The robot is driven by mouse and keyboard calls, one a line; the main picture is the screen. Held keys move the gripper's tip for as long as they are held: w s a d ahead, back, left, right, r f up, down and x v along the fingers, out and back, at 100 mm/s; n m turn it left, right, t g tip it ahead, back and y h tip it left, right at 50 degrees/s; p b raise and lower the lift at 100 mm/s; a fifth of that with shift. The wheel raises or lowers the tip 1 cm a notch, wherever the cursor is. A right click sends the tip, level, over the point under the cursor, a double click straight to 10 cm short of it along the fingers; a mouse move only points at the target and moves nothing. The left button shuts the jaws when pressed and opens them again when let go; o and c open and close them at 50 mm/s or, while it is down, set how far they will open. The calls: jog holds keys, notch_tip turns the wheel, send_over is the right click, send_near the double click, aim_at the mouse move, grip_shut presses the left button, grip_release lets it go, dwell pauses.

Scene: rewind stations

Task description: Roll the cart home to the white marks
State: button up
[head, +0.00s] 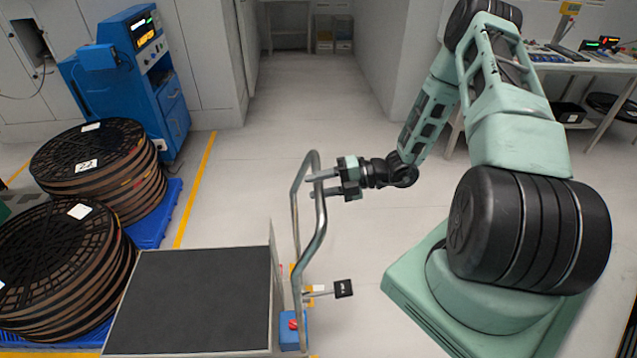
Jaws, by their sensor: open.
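The cart's flat dark deck (200,300) is at the lower left of the middle, cut off by the bottom edge. Its bent metal handle (321,225) rises at the deck's right side. A blue box with a red knob (290,338) sits low by the handle, and a small black tag (343,289) sticks out to the right. My gripper (320,184) is open at the upper part of the handle, its fingers pointing left and reaching across the right-hand bar. I cannot tell whether they touch it. I make out no white floor marks.
Stacks of dark reels (100,170) stand on blue pallets (160,222) left of the cart. A blue machine (130,70) stands behind them. A yellow floor line (195,190) runs beside the pallets. Clear floor (300,110) leads back into an aisle. A workbench (590,65) is at the right.

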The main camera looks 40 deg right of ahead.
grip_shut()
